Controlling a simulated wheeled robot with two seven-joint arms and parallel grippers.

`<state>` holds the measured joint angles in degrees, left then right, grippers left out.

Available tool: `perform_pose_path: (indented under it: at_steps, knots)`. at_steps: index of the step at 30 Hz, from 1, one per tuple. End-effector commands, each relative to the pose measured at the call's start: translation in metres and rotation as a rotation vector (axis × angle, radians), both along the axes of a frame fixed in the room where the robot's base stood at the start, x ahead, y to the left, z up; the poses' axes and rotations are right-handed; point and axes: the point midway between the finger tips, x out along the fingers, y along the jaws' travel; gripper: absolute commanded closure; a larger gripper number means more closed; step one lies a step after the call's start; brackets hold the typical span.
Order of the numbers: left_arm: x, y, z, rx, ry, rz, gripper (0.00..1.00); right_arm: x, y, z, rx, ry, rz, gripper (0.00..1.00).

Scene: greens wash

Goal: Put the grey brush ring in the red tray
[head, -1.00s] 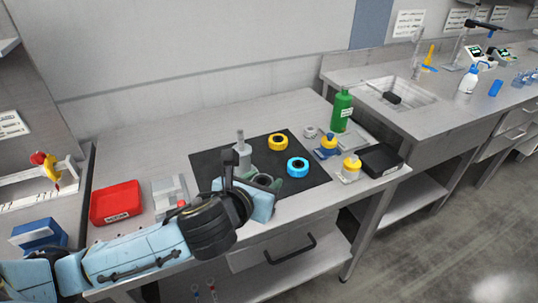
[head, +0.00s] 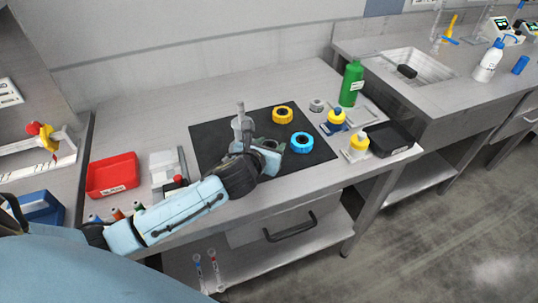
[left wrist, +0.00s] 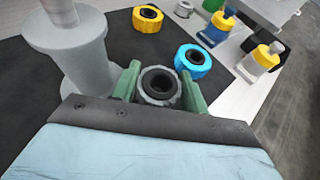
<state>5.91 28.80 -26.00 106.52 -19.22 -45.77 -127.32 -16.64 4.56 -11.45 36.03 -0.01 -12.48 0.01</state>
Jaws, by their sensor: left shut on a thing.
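The grey brush ring (left wrist: 160,86) sits between the two green fingers of my left gripper (left wrist: 160,88) in the left wrist view. The gripper is shut on it. In the head view my left gripper (head: 267,147) is low over the black mat, beside a grey post-like stand; the ring is mostly hidden there. Whether the ring still touches the mat cannot be told. The red tray (head: 112,174) lies empty on the bench at the left, well away from the gripper. My right gripper is not in view.
The grey stand (left wrist: 82,50) is close left of my gripper. A blue ring (head: 301,142) and a yellow ring (head: 283,115) lie on the mat (head: 210,140). A white-grey holder (head: 166,165) stands between mat and tray. Bottles (head: 351,84) stand at the right.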

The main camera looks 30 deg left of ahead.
Motion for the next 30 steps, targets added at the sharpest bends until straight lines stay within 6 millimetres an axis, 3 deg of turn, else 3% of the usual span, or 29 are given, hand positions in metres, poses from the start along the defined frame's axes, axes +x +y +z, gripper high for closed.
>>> perform_pose_path:
  at_steps: [6,17,18,19,30]
  knots:
    - [-0.001,-0.001,-0.032,-0.001,0.003,0.0,0.78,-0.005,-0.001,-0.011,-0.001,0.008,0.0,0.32]
    - [-0.001,0.0,-0.034,0.0,0.002,0.0,0.78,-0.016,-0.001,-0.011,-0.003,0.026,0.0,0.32]
    - [-0.001,0.0,-0.034,0.0,0.002,0.0,0.52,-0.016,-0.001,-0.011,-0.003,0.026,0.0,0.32]
    - [-0.001,0.0,-0.034,-0.001,0.002,0.0,0.48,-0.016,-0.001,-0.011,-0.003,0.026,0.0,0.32]
    - [-0.002,0.0,-0.03,0.001,0.002,0.0,0.47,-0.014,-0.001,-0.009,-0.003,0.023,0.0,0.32]
